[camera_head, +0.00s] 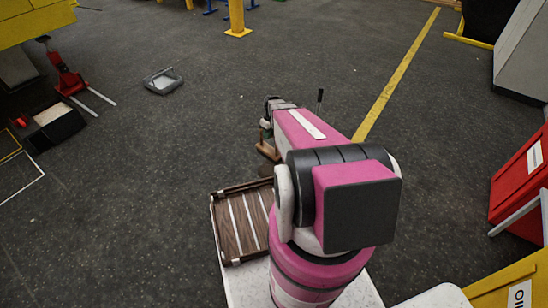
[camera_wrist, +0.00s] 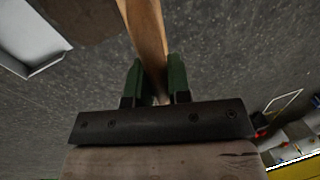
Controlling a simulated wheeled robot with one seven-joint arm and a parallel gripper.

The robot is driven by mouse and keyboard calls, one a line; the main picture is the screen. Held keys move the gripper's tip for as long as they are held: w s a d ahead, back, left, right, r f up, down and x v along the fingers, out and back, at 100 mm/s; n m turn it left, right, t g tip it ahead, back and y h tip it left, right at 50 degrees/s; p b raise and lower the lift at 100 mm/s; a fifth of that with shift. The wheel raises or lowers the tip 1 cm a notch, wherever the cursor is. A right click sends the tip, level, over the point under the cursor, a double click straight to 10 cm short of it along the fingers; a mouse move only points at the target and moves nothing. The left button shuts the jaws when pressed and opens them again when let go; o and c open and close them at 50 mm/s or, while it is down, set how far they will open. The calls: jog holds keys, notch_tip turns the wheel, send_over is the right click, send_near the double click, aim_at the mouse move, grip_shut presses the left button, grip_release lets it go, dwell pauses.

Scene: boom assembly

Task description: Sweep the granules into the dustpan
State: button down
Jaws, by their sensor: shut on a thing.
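My gripper (camera_wrist: 157,80) is shut on a light wooden handle (camera_wrist: 146,36), with a green finger on each side of it. In the head view, a brown wooden piece (camera_head: 268,149) shows low beside the gripper, seemingly part of the brush; most of it is hidden by my pink arm. A grey dustpan (camera_head: 163,80) with a pale inside lies flat on the floor to the left, well apart from the gripper. A blurred brown patch (camera_wrist: 80,17) lies on the floor in the wrist view; I cannot tell whether it is the granules.
A slatted wooden crate (camera_head: 240,222) sits on my white base. A red jack (camera_head: 68,80) and a black box (camera_head: 50,127) stand at the left. A yellow post (camera_head: 237,20) is at the back, a red cabinet (camera_head: 520,185) at the right. Floor around the dustpan is clear.

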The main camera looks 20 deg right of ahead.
aim_at(274, 153)
jog(key=shift+n, duration=0.9)
jog(key=s+f, duration=0.1)
jog(key=f, duration=0.3)
jog(key=s+d+f, duration=0.1)
jog(key=f, duration=0.4)
jog(key=s+f, duration=0.1)
jog(key=f, duration=0.3)
jog(key=shift+s+d+f, duration=0.15)
jog(key=shift+s+d, duration=0.2)
jog(key=shift+s, duration=0.05)
notch_tip(274, 153, down, 8)
jog(key=r, duration=0.1)
jog(key=w+d, duration=1.7)
jog(key=d, duration=0.5)
jog(key=shift+w+f, duration=0.15)
jog(key=shift+f, duration=0.05)
jog(key=shift+d, duration=0.15)
jog(key=shift+r, duration=0.1)
dwell(0.4)
notch_tip(274, 153, up, 10)
jog(key=s+a, duration=0.1)
jog(key=a, duration=0.1)
jog(key=shift+s+a, duration=0.2)
jog(key=shift+s, duration=0.2)
dwell(0.5)
